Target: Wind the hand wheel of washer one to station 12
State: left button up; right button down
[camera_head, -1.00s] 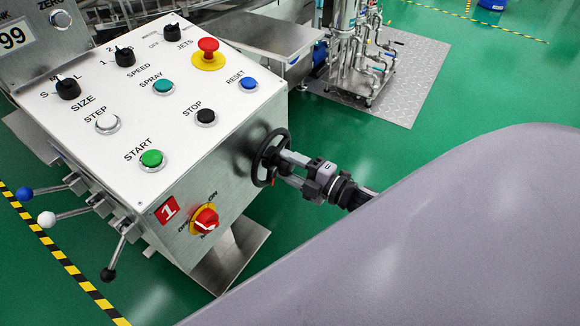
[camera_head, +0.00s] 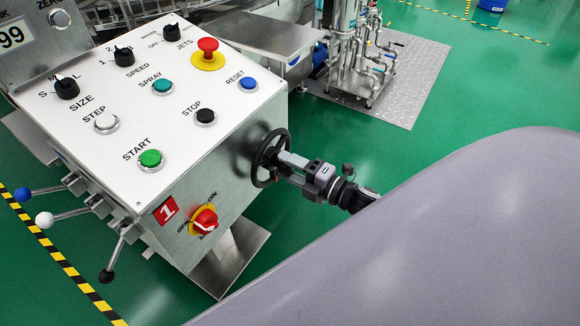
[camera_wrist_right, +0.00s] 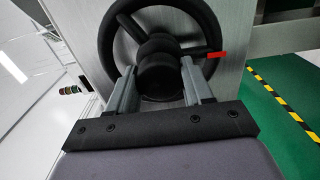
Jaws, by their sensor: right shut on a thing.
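The black hand wheel (camera_head: 270,158) is on the steel side of the washer one control box. My right gripper (camera_head: 283,163) reaches it from the right. In the right wrist view the hand wheel (camera_wrist_right: 110,32) fills the upper middle, with a red pointer (camera_wrist_right: 217,54) on its right side. There the fingers of my right gripper (camera_wrist_right: 160,88) are shut on the round black knob (camera_wrist_right: 160,74) in front of the wheel, one finger on each side. My left gripper is not in view.
The white panel (camera_head: 130,110) carries buttons and dials. A red rotary switch (camera_head: 205,220) is below the wheel, and three ball-ended levers (camera_head: 75,215) stick out at left. My grey arm covers the lower right.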

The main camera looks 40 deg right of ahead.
aim_at(291, 169)
jog(key=shift+c, duration=2.4)
grip_release()
jog(key=shift+s, duration=0.1)
jog(key=v, duration=0.6)
jog(key=shift+p, duration=0.4)
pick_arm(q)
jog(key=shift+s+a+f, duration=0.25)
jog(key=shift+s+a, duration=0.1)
pick_arm(e)
jog(key=shift+s+d, duration=0.15)
jog(key=shift+s, duration=0.35)
jog(key=shift+w, duration=0.1)
